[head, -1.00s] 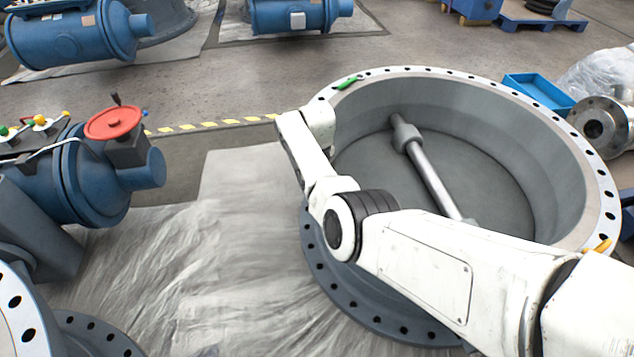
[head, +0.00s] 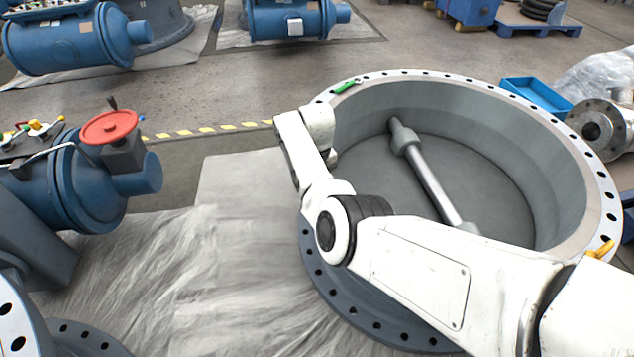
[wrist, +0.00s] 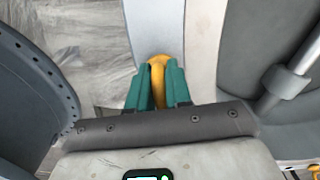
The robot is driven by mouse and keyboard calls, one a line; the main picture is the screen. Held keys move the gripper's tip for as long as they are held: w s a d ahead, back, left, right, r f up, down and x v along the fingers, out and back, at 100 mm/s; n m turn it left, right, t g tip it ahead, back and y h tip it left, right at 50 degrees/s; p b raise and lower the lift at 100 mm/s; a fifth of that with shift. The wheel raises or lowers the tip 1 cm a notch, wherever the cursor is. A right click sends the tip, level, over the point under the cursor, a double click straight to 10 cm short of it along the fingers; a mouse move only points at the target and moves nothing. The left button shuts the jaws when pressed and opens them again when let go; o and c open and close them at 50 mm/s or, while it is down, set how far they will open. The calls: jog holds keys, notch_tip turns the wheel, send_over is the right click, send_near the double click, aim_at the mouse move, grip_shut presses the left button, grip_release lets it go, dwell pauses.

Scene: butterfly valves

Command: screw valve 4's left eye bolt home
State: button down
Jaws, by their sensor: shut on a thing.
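In the wrist view, my gripper (wrist: 158,88) has its two teal fingers closed around a yellow eye bolt (wrist: 158,66). The eye bolt stands at the grey rim (wrist: 156,25) of the large valve body; its lower part is hidden between the fingers, so I cannot tell how deep it sits. In the head view, the big round valve body (head: 560,140) lies open upward with a shaft (head: 432,178) across its inside. A second yellow eye bolt (head: 601,250) shows on its right rim. My gripper and the held bolt are hidden behind my white arm there.
A small green item (head: 347,87) lies on the valve's back-left rim. A blue valve unit with a red handwheel (head: 110,127) stands at left. A blue tray (head: 538,95) and a steel flanged part (head: 598,128) are behind right. Sheeted floor (head: 235,240) left of the valve is clear.

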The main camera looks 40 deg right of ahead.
jog(key=c, duration=1.1)
grip_release()
notch_tip(320, 180, up, 11)
jog(key=p, duration=0.2)
jog(key=shift+f+p, duration=0.1)
jog(key=shift+p, duration=0.25)
